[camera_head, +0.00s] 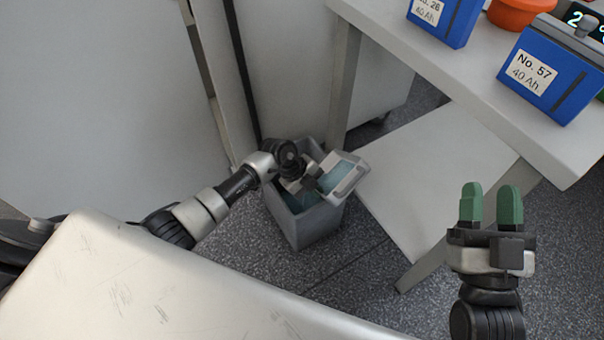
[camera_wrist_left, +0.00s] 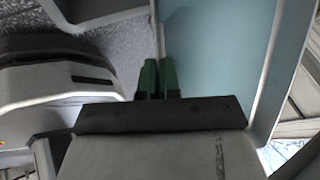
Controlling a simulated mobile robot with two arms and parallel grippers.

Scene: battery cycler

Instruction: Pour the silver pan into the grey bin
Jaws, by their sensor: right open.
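The grey bin (camera_head: 318,228) stands on the floor in the middle of the head view, with something bluish inside. The silver pan (camera_head: 358,176) is over the bin's right side, tilted, with a pale blue inside. My left gripper (camera_head: 318,178) reaches over the bin to the pan. In the left wrist view its green fingers (camera_wrist_left: 157,78) are close together on the pan's thin wall (camera_wrist_left: 157,32), and the pan's blue inside (camera_wrist_left: 215,55) fills the upper right. My right gripper (camera_head: 492,205) is open and empty, its fingers pointing up the picture.
A white bench (camera_head: 400,35) with a lower shelf (camera_head: 430,165) stands right of the bin. Blue battery boxes (camera_head: 548,72) and an orange bowl (camera_head: 515,12) are on it. A grey cabinet (camera_head: 285,70) is behind the bin. Speckled floor is clear in front.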

